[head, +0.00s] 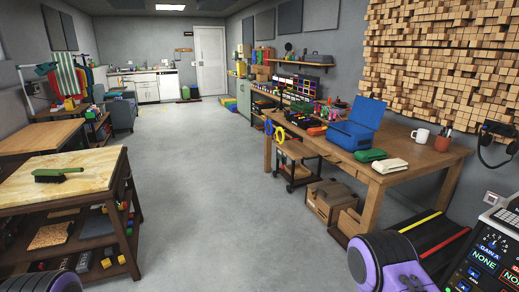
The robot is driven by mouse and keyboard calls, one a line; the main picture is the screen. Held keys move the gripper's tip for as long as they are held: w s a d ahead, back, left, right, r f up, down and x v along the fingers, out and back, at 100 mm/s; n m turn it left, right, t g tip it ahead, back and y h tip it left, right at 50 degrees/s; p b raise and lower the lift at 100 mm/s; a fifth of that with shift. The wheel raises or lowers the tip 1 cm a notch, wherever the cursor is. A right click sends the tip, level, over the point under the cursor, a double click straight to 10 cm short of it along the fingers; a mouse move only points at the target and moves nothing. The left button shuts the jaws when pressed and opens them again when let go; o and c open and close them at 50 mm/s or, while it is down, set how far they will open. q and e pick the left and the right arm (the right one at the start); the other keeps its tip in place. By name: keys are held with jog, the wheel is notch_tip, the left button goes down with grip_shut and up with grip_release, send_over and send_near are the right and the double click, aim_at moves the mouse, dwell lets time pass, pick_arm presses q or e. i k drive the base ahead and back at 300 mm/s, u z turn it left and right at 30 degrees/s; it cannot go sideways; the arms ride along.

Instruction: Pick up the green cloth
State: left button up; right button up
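A green folded cloth (370,155) lies flat near the front edge of the wooden table (433,158) on the right. A cream folded cloth (391,165) lies just to its right, close beside it. The open blue case (352,129) stands just behind the green cloth. Neither gripper's fingers show in the head view. Only rounded purple and dark parts, which look like my arms, show at the bottom edge, well short of the cloth.
A white mug (420,136) and a brown pen cup (443,140) stand at the table's right. Cardboard boxes (331,202) sit beneath. A workbench (62,181) with a green-handled brush (58,174) stands at left. The grey floor (213,210) between is clear.

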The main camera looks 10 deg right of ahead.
aim_at(374, 155)
jog(key=z, duration=0.65)
jog(key=i, duration=2.1)
jog(key=z, duration=0.75)
